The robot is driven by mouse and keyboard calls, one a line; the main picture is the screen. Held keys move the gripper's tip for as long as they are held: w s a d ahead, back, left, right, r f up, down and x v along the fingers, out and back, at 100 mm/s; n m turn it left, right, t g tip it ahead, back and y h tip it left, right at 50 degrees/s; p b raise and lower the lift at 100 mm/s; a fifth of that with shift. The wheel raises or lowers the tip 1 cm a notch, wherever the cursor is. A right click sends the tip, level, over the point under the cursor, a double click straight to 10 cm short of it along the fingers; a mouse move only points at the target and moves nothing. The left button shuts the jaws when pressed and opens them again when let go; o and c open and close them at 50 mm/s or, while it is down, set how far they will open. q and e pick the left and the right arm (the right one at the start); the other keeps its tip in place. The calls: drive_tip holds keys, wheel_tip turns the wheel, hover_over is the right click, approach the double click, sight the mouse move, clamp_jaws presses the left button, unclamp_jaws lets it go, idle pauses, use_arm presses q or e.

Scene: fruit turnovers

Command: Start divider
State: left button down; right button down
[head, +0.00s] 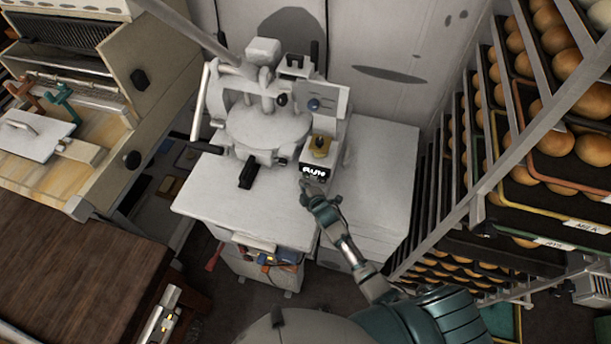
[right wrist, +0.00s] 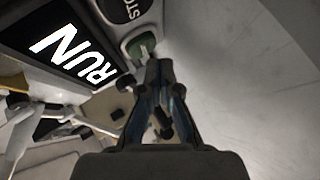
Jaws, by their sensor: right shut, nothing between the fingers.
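The divider (head: 265,125) is a white machine with a round plate and a long lever, standing on a white cabinet. Its control box (head: 314,170) is at its front right, with a small lit display. In the right wrist view the display (right wrist: 75,45) reads RUN, and a green button (right wrist: 143,46) sits beside a label partly reading STO. My right gripper (head: 306,188) is at the front of the control box. In the right wrist view its closed fingertips (right wrist: 158,68) are empty and right by the green button; I cannot tell whether they touch it. My left gripper is not in view.
A tall rack (head: 468,185) with trays of buns stands close on the right. A wooden table (head: 75,265) is at the lower left, and another machine (head: 100,60) at the upper left. The cabinet top (head: 385,150) is clear right of the divider.

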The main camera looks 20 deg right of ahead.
drive_tip(key=shift+s+a+p, duration=0.45)
drive_tip(key=shift+s, duration=0.2)
drive_tip(key=shift+s+a+p, duration=0.4)
drive_tip(key=shift+s+a, duration=0.05)
drive_tip(key=shift+s, duration=0.2)
drive_tip(key=shift+s+a+p, duration=0.3)
drive_tip(key=shift+s+a, duration=0.25)
drive_tip(key=shift+s, duration=0.2)
